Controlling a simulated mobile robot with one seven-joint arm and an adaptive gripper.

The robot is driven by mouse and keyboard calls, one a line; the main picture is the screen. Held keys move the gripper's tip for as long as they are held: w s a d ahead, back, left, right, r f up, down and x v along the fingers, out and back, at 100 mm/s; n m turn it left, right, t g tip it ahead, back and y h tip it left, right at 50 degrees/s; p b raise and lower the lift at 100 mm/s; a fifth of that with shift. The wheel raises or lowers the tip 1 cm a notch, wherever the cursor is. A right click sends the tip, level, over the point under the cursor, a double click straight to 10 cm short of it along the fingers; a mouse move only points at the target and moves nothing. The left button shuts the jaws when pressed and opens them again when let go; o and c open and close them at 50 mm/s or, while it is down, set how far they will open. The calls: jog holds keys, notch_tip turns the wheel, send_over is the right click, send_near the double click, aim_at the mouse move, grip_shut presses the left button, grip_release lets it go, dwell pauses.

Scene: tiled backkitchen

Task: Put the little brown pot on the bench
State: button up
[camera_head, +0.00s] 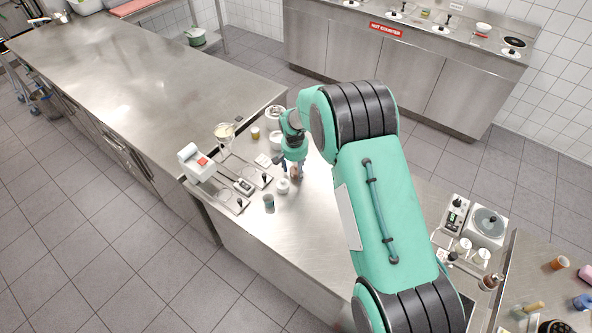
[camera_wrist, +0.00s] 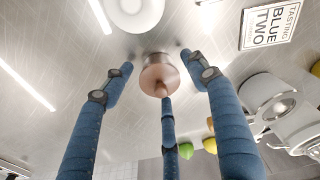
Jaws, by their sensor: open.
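The little brown pot (camera_wrist: 158,78) stands upright on the steel bench (camera_head: 300,225) in the wrist view, between the fingers of my gripper (camera_wrist: 160,62). The blue fingers are spread around it, with visible gaps at left and right. The third finger reaches up in front and overlaps its lower edge. In the head view my gripper (camera_head: 293,166) is low over the bench, and a brownish patch, likely the pot (camera_head: 297,172), shows beside its fingers, partly hidden.
A white lidded jar (camera_head: 283,187) and a grey-green cup (camera_head: 268,203) stand close by. The bench front right of the cup is clear.

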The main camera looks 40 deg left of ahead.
aim_at(295, 172)
notch_tip(295, 172, up, 11)
jog(key=s, duration=0.1)
jog(key=shift+d+r+b, duration=0.2)
jog(key=shift+b, duration=0.2)
jog(key=shift+s, duration=0.1)
dwell(0.9)
